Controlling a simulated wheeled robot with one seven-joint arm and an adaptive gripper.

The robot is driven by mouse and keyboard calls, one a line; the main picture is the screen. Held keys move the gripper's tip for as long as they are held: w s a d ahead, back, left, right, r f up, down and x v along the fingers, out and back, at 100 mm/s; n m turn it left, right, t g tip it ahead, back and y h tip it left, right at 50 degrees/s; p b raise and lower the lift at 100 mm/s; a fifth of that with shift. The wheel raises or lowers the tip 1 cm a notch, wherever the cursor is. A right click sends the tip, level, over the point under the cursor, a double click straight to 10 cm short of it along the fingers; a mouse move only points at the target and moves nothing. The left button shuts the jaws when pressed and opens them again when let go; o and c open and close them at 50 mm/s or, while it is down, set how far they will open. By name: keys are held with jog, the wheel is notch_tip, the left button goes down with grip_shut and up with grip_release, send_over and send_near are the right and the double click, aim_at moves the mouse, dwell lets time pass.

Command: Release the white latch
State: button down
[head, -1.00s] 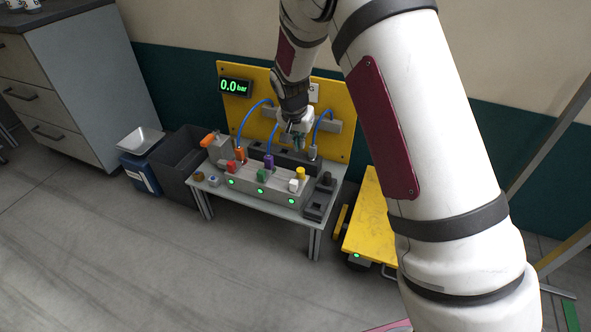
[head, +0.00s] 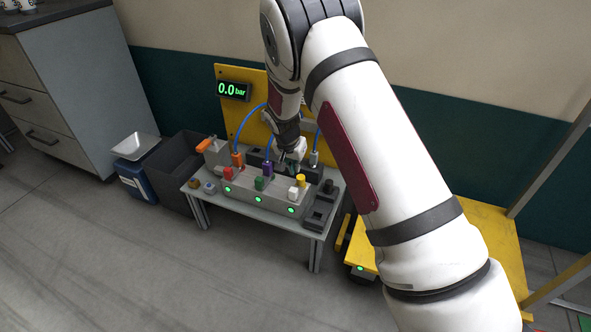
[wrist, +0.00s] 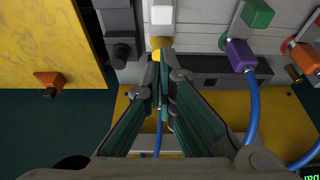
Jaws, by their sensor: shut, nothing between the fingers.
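The white latch (head: 293,194) is a small white block on the front of the grey clamp bar (head: 241,190), at its right end. A yellow knob (head: 300,181) stands just behind it. In the wrist view the white latch (wrist: 161,14) is at the top centre, with the yellow knob (wrist: 157,43) between it and my gripper (wrist: 162,60). The fingers are together and empty, with the tips close to the yellow knob; I cannot tell whether they touch it. In the head view my gripper (head: 289,160) is above and behind the bar's right half.
A green latch (head: 259,183) and a red latch (head: 227,174) sit further left on the bar. Blue hoses run behind, one to a purple connector (wrist: 240,56). A dark block (head: 320,208) stands right of the bar. The display (head: 232,90) reads 0.0 bar.

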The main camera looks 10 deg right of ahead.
aim_at(295, 188)
jog(key=b+x, duration=0.2)
jog(key=x, duration=0.6)
jog(key=shift+b, duration=0.35)
jog(key=shift+r, duration=0.1)
jog(key=shift+s+a, duration=0.8)
jog(key=shift+s, duration=0.35)
